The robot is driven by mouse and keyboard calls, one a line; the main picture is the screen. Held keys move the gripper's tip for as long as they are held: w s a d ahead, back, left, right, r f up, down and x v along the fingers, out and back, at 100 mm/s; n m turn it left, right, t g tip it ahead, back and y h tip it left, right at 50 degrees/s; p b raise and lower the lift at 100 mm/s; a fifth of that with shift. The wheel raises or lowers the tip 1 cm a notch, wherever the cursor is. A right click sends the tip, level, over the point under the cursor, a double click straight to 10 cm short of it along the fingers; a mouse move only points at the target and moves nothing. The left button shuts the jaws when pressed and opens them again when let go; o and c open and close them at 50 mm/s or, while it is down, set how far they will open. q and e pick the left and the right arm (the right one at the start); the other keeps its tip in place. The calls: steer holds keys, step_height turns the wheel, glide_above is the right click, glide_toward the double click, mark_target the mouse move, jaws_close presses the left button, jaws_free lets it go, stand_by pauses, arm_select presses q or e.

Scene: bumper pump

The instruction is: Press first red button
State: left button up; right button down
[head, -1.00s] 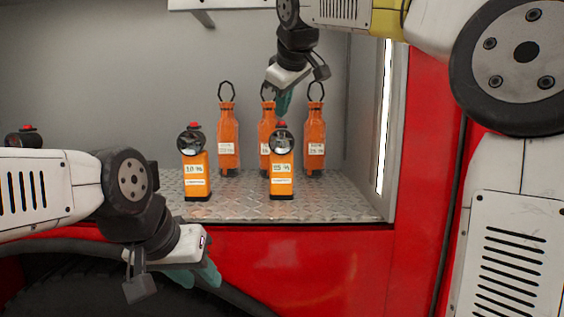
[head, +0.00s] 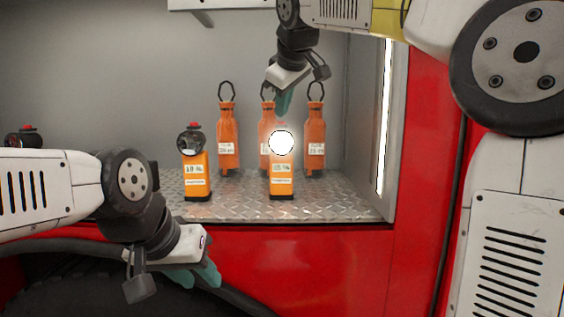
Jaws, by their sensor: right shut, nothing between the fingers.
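Two orange lamp units stand upright on the metal shelf. The right unit (head: 282,185) has its round lamp glowing bright white. Its red button (head: 281,125) is on top, faint in the glare. The left unit (head: 195,178) has a dark round lamp and a red button (head: 194,125) on top. My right gripper (head: 283,106) is shut and empty, pointing down just above the right unit's button; I cannot tell whether it touches. My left gripper (head: 198,277) hangs low in front of the red panel, away from the units; its jaw opening is unclear.
Several orange bottle-shaped units with black loops, one of them here (head: 228,140), stand behind the lamp units. Another red-topped dark unit (head: 24,137) shows at far left. The tread-plate shelf (head: 340,205) is bare at its right. A lit strip (head: 384,120) edges the compartment.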

steer(key=shift+r, duration=0.1)
step_height(320, 180, up, 6)
steer(key=shift+f, duration=0.1)
stand_by(0.6)
